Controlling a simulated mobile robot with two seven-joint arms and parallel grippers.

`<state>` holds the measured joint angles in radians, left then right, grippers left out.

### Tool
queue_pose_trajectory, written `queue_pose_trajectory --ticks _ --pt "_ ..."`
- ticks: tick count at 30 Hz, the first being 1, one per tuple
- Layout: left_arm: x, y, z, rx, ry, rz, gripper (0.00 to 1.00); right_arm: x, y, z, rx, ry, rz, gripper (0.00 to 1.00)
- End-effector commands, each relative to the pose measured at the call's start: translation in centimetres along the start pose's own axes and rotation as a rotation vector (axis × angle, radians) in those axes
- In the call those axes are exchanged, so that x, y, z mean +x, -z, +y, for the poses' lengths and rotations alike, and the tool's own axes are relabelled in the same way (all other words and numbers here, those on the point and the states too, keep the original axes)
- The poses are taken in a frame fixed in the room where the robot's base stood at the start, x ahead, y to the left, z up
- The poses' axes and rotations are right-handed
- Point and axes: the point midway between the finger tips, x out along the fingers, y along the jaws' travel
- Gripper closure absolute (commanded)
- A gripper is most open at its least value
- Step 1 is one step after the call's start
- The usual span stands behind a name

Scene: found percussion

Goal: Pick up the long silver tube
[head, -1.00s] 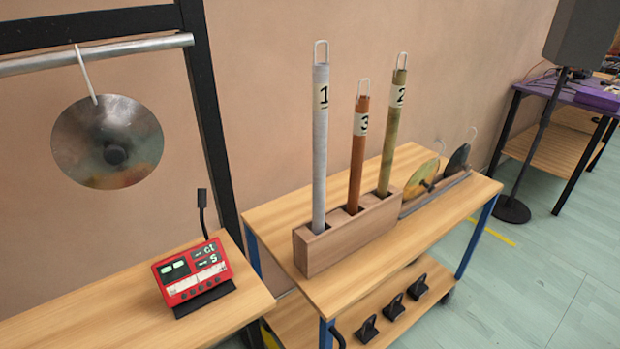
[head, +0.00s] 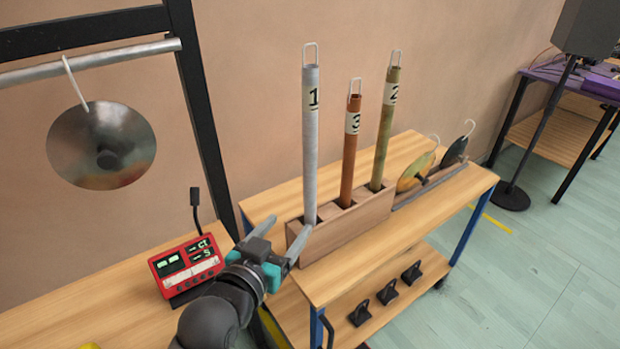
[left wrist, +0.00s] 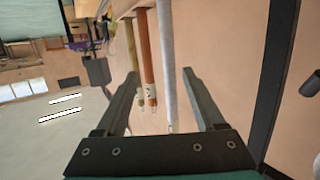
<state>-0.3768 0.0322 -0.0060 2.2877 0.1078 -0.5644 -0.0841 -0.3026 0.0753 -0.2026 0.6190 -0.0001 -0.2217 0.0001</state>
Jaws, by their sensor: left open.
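The long silver tube (head: 310,145), labelled 1 with a wire loop on top, stands upright in the left slot of a wooden block (head: 345,227). My left gripper (head: 285,231) is open and empty in front of the block's left end, near the tube's lower part in the head view. In the left wrist view the silver tube (left wrist: 168,70) appears between the two open fingers (left wrist: 160,76), apparently beyond them. A copper tube labelled 3 (head: 349,160) and a greenish tube labelled 2 (head: 384,140) stand to its right. My right gripper is not in view.
A hanging metal disc (head: 100,145) and a red device (head: 187,266) are on the left. Two small discs on a rack (head: 430,183) sit right of the block. The wooden cart (head: 440,220) has black clips (head: 386,292) on its lower shelf.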

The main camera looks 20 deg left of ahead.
Motion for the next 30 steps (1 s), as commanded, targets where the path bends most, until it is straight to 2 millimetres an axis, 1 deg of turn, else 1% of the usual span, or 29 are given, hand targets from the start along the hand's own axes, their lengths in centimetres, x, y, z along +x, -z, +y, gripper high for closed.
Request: queue_pose_trajectory --ticks 1,3,7,11,24,27,30 --pt "0.1 1.9 -0.4 -0.006 0.011 0.069 0.29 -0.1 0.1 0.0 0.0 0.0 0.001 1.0" --pt "0.1 3.7 -0.8 -0.009 0.023 0.142 0.29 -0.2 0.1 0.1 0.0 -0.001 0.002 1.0" --pt "0.2 5.5 -1.2 -0.012 0.036 0.215 0.29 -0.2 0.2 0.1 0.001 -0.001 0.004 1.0" --pt "1.2 6.1 -1.3 -0.013 0.038 0.23 0.29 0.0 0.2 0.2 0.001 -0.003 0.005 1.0" --pt "7.5 7.4 -1.5 -0.013 0.037 0.225 0.29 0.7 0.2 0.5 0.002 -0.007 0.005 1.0" --pt "8.7 7.6 -1.6 -0.013 0.037 0.225 0.29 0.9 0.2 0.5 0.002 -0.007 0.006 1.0" --pt "9.4 7.8 -1.6 -0.013 0.037 0.225 0.29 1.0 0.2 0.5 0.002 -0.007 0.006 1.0"
